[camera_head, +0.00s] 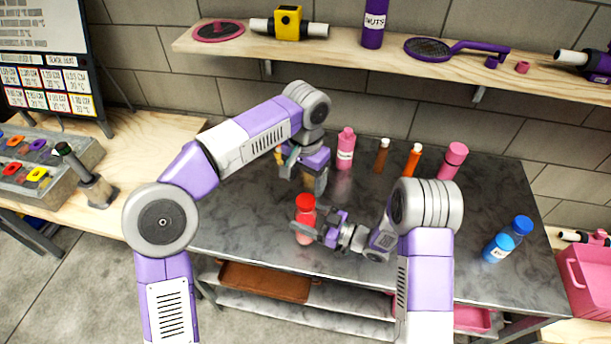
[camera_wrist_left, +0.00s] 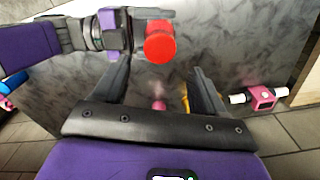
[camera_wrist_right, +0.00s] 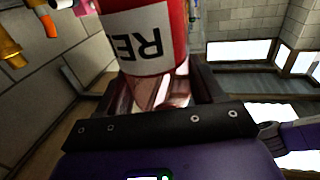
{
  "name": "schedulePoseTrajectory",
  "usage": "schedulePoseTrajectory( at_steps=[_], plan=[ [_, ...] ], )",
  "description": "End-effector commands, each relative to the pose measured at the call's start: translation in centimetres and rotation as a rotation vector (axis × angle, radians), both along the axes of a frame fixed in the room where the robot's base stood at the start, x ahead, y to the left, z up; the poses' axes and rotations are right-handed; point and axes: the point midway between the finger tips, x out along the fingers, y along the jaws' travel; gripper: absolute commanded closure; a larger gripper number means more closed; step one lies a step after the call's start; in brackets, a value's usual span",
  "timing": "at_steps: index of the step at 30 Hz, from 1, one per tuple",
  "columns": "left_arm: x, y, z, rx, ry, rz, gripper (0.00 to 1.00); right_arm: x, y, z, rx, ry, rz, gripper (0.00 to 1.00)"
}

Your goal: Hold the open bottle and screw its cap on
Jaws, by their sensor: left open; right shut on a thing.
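My right gripper (camera_head: 322,234) is shut on a bottle (camera_head: 304,231) with a pinkish see-through body and holds it upright near the table's front. A red top (camera_head: 305,203) shows on the bottle, also in the left wrist view (camera_wrist_left: 160,46). In the right wrist view, a white label with dark letters (camera_wrist_right: 139,38) shows between red parts, above the clear body (camera_wrist_right: 160,92). I cannot tell whether the top is screwed tight. My left gripper (camera_head: 307,182) is open and empty, just above and behind the red top, apart from it; its fingers (camera_wrist_left: 157,77) point down.
On the grey table (camera_head: 480,205), a pink bottle (camera_head: 345,150), brown bottle (camera_head: 382,156), orange bottle (camera_head: 412,161) and another pink bottle (camera_head: 453,161) stand behind. A wooden shelf (camera_head: 340,50) hangs above.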

Motion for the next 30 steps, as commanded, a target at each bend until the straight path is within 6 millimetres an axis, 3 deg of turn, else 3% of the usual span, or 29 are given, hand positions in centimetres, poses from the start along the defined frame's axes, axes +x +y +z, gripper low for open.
schedulePoseTrajectory(
  at_steps=[9, 15, 26, 30],
  plan=[
    [-0.1, 0.1, -4.8, 0.0, 0.005, -0.001, 0.29, 0.0, 0.0, 0.1, 0.001, -0.002, 0.0, 1.0],
    [0.0, 0.0, -6.9, -0.001, 0.002, 0.0, 0.29, 0.0, 0.0, 0.1, 0.001, -0.002, 0.0, 1.0],
    [0.0, 0.0, -7.5, -0.001, 0.0, -0.001, 0.29, 0.0, 0.0, 0.1, 0.001, -0.002, 0.0, 1.0],
    [0.0, 0.0, -7.5, -0.001, 0.0, -0.001, 0.45, 0.0, 0.0, 0.1, 0.001, -0.002, 0.0, 1.0]
  ],
)
